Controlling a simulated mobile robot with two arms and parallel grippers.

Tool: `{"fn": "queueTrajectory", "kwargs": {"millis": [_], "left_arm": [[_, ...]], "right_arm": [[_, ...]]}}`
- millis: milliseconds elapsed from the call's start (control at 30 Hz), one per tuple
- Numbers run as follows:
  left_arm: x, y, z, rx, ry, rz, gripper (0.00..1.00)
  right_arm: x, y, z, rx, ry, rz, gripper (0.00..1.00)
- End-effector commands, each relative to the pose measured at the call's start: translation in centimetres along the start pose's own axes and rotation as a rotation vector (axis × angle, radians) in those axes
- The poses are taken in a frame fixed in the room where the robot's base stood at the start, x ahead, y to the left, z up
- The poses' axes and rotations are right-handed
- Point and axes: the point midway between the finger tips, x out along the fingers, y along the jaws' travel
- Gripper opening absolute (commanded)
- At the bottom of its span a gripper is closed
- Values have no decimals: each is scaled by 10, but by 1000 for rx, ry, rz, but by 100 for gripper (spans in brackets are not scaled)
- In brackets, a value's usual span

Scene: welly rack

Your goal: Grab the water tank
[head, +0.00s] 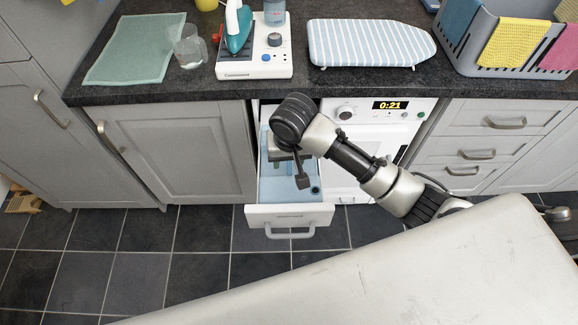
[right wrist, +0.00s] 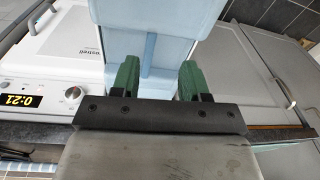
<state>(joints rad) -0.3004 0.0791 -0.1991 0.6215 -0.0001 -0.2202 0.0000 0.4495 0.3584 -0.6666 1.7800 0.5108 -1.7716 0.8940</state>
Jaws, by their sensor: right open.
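A drawer-like tank with a white front and loop handle (head: 290,216) is pulled out of the white machine below the counter. Its light blue part (head: 290,192) lies behind that front; I take it for the water tank. My right gripper (head: 291,170) hangs over it, open, with green-padded fingers. In the right wrist view the open fingers (right wrist: 158,78) stand either side of a narrow light blue bar (right wrist: 147,60) on the tank. I cannot tell if they touch it. My arm hides part of the tank. My left gripper is not in view.
The white machine (head: 407,132) shows 0:21. On the counter stand an iron station (head: 253,69) with a blue container (head: 274,12), a glass (head: 188,50), a striped board (head: 370,43) and a grey basket (head: 470,58) with cloths.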

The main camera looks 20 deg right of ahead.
Motion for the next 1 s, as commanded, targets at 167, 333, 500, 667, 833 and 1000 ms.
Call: {"fn": "queueTrajectory", "kwargs": {"millis": [167, 333, 500, 667, 833, 1000], "left_arm": [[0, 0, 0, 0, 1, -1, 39], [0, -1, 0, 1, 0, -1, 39], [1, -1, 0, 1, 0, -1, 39], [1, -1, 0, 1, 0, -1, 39], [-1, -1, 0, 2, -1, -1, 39], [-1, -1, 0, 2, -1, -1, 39]], "right_arm": [[-10, 7, -30, 89, -2, 64, 45], [4, 10, -33, 109, -7, 75, 45], [31, 11, -34, 107, -5, 73, 45], [44, 12, -34, 105, -4, 72, 45], [62, 14, -38, 107, -4, 73, 45], [87, 16, -40, 105, -4, 71, 45]]}}
